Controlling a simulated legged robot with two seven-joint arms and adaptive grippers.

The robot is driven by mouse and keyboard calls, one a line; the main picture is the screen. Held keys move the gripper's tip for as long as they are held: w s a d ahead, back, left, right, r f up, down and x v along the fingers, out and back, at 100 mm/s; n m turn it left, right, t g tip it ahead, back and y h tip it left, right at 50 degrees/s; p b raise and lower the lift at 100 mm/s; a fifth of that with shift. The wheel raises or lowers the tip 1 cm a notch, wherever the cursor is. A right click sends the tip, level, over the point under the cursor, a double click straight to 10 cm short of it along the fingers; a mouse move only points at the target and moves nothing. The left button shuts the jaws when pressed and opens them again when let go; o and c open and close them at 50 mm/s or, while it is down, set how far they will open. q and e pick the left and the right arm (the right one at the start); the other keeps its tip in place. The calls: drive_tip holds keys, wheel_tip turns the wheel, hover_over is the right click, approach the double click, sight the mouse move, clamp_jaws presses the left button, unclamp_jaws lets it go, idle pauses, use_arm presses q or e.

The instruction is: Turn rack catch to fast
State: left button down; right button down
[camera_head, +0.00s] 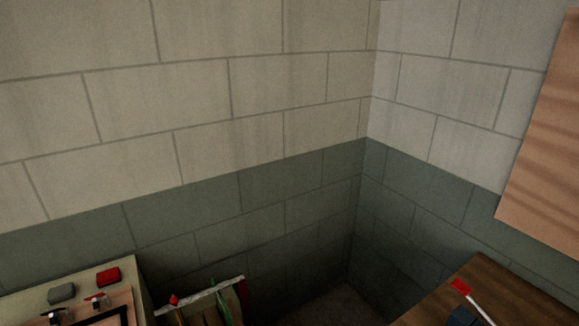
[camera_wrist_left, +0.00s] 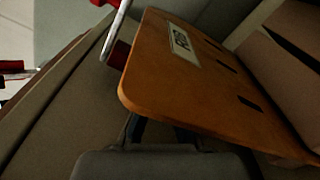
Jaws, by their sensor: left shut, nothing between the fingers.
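In the left wrist view an orange-brown board (camera_wrist_left: 190,95) with rounded corners fills the middle, tilted. It carries a white label (camera_wrist_left: 184,44) whose dark lettering I cannot read surely, and dark slots. A pale metal bar (camera_wrist_left: 117,30) with red parts stands at the board's upper left edge; I cannot tell whether it is the rack catch. My left gripper (camera_wrist_left: 160,130) comes in from the bottom, shut and empty, close to the board's lower edge; its fingertips are partly hidden. The head view shows a rack (camera_head: 205,300) with green pieces at the bottom edge.
In the head view a pale cabinet (camera_head: 125,273) at lower left bears a red block (camera_head: 108,276) and a grey block (camera_head: 62,293). A wooden table (camera_head: 500,280) with a red-tipped rod (camera_head: 468,293) is at lower right. A brown panel (camera_head: 545,150) hangs on the right wall.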

use_arm(q)
drive_tip(key=p+v, duration=0.1)
drive_tip(key=v, duration=0.5)
drive_tip(key=shift+w+d+r, duration=0.1)
